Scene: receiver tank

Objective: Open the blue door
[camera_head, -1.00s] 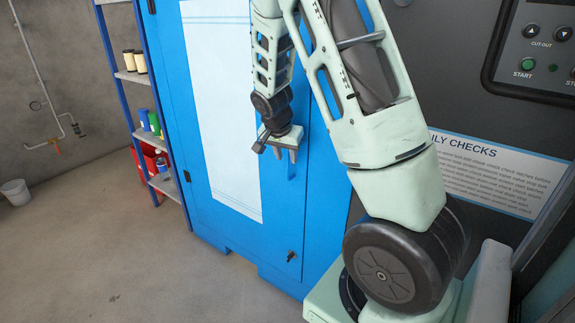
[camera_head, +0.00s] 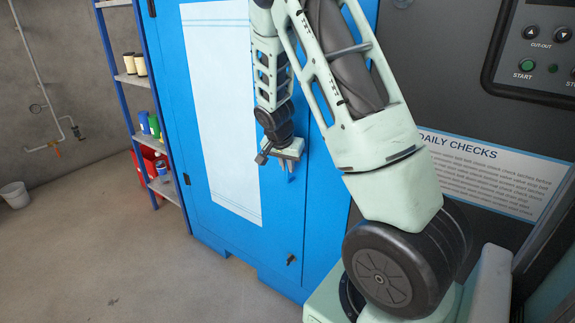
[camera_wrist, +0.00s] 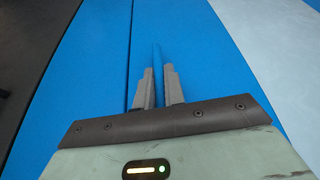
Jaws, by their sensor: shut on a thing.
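The blue door (camera_head: 276,215) is the front of a tall blue cabinet and carries a large white panel. It looks closed, flush with the frame along the seam on its right. My gripper (camera_head: 286,165) is at the door's right side. In the wrist view, my gripper's two grey fingers (camera_wrist: 159,85) stand on either side of a narrow blue handle (camera_wrist: 157,58) and are shut on it. The handle's upper end shows beyond the fingertips; the rest is hidden between the fingers. A small dark latch (camera_head: 291,259) sits low on the door.
A shelf rack (camera_head: 140,82) with cans and a red bin stands left of the cabinet. A white bucket (camera_head: 15,193) is at the far left wall. The floor (camera_head: 110,255) before the door is clear. A dark control panel (camera_head: 545,60) is on the right.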

